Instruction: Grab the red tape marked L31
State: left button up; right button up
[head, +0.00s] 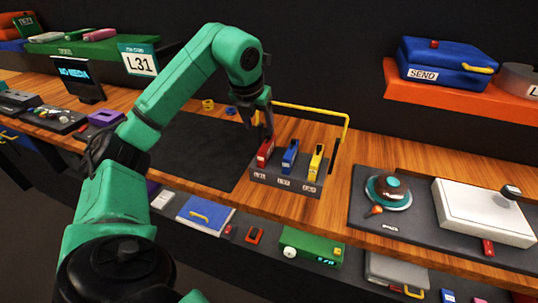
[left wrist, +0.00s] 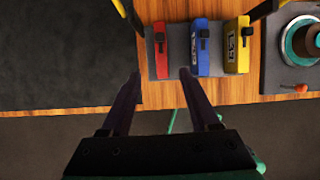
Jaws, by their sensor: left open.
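The red tape (head: 265,152) stands upright in the leftmost place of a dark grey holder (head: 290,190), above a label reading L31. A blue one (head: 290,156) and a yellow one (head: 316,161) stand to its right. My left gripper (head: 262,128) is over the red tape, fingers pointing down; contact cannot be told. In the left wrist view the open fingers (left wrist: 160,74) are spread, and the red tape (left wrist: 160,50) lies just beyond the tips, lined up with the gap between them. My right gripper is not in view.
A yellow bar frame (head: 310,109) rises behind the holder. A dark mat (head: 195,160) lies to the left. At the right a tray holds a plate (head: 388,192) and a white box (head: 480,212). An L31 sign (head: 140,62) stands at the back left.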

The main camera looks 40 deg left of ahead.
aim_at(265, 145)
pick_arm(q)
jog(key=p+x, duration=0.2)
jog(key=x, duration=0.8)
jog(key=shift+d+f+p, duration=0.15)
jog(key=shift+f+p, duration=0.15)
jog(key=shift+f, duration=0.15)
jog(key=shift+w+f, duration=0.1)
jog(key=shift+f, duration=0.1)
grip_shut()
